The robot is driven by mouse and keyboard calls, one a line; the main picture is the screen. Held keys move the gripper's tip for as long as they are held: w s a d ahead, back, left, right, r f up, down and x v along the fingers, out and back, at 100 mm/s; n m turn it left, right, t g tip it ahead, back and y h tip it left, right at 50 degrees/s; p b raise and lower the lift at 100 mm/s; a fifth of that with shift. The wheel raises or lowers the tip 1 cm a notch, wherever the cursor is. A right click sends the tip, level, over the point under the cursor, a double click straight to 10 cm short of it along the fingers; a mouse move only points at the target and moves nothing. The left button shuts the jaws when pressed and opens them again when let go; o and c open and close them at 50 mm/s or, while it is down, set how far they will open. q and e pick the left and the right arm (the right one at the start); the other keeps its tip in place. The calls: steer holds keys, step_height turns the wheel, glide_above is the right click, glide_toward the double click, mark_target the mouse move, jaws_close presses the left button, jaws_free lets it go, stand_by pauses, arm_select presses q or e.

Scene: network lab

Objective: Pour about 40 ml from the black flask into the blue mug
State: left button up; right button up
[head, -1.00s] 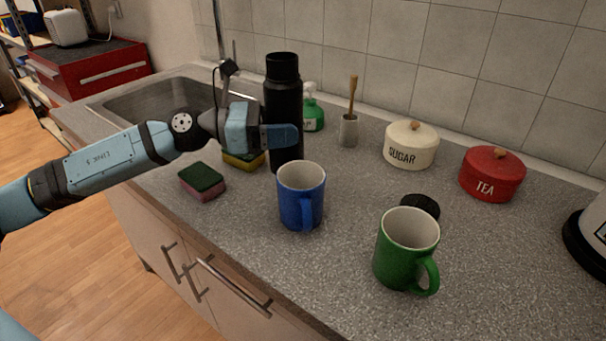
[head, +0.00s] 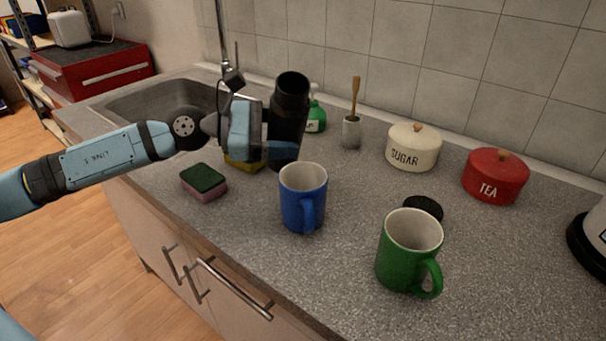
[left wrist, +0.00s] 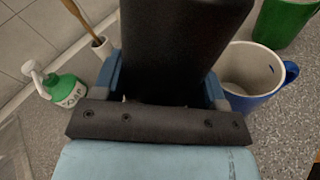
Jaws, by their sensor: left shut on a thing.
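The black flask (head: 288,112) is held by my left gripper (head: 280,150), which is shut around its body. The flask leans, its open mouth tipped a little to the right and toward the head camera. In the left wrist view the flask (left wrist: 180,45) fills the space between the fingers. The blue mug (head: 302,200) stands upright on the counter, in front of and slightly right of the flask. In the left wrist view the blue mug (left wrist: 250,78) is right of the flask, and the visible part of its inside looks empty. My right gripper is not in view.
A green mug (head: 408,255) stands front right, with a black lid (head: 423,208) behind it. Sugar (head: 413,148) and tea (head: 495,176) pots stand farther back. A sponge (head: 204,181) lies left of the blue mug. A green soap bottle (head: 315,118) and brush holder (head: 351,132) are behind.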

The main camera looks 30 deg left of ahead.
arm_select(q)
steer(key=shift+r+m, duration=0.15)
steer(key=shift+m, duration=0.15)
steer(key=shift+r+m+p, duration=0.3)
steer(key=shift+r+p, duration=0.1)
steer(key=shift+p, duration=0.25)
steer(key=shift+s+d+r+m+y+p, duration=0.1)
steer(key=shift+r+m+y+p, duration=0.3)
steer(key=shift+p, duration=0.5)
steer(key=shift+f+m+b, duration=0.35)
steer(key=shift+f+m, duration=0.05)
steer(key=shift+w+a+f+m+y, duration=0.45)
steer(key=shift+a+f+m, duration=0.1)
steer(key=shift+m, duration=0.45)
steer(key=shift+w+a+r+m+t+p, duration=0.15)
steer(key=shift+m+t+p, duration=0.15)
steer(key=shift+m+p, duration=0.3)
steer(key=shift+w+a+r+m+y+p, duration=0.15)
steer(key=shift+m+y+p, duration=0.2)
steer(key=shift+p, duration=0.35)
steer(key=shift+m+p, duration=0.45)
steer(key=shift+p, duration=0.1)
steer(key=shift+f+b, duration=0.25)
steer(key=shift+b, duration=0.1)
steer(key=shift+a+m+t, duration=0.1)
steer(key=shift+m+t, duration=0.2)
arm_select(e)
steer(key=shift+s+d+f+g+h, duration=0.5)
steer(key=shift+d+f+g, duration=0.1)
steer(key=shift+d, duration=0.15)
